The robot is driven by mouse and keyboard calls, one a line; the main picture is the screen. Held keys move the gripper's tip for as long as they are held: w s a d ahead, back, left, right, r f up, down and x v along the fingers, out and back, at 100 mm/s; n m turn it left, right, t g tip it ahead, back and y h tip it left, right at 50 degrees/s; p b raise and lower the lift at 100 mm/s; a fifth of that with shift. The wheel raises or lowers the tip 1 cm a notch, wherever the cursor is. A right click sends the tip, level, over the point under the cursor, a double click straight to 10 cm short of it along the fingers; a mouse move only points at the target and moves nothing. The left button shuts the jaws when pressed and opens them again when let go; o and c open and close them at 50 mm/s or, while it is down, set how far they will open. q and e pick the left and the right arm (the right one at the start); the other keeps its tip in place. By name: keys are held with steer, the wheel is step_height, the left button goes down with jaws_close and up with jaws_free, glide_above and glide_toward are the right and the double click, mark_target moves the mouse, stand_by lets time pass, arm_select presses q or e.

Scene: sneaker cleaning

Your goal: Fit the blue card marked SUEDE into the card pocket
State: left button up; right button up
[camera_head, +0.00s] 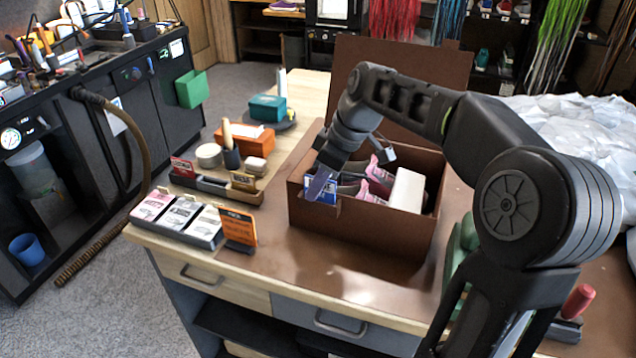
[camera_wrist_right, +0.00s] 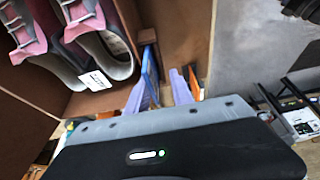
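The blue card (camera_head: 308,186) is at the left front corner of the open brown box (camera_head: 380,236), upright at the inside of the wall. Its lettering is too small to read. In the right wrist view the blue card (camera_wrist_right: 149,72) shows edge-on beside my left-hand purple finger. My right gripper (camera_head: 322,186) points down at that corner. The card pocket cannot be made out clearly; the card's lower part is hidden. My left gripper is out of view.
Pink-and-grey sneakers (camera_wrist_right: 85,35) and a white block (camera_head: 407,190) are in the box. Left of it stand a card rack (camera_head: 211,186), an orange card (camera_head: 238,227) and a tray of printed cards (camera_head: 180,217). The tabletop before the box is clear.

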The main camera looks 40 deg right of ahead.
steer(key=v, duration=0.7)
steer(key=shift+s+r+b, duration=0.2)
steer(key=shift+r+b, duration=0.1)
steer(key=shift+r, duration=0.05)
steer(key=shift+d, duration=0.15)
stand_by(0.3)
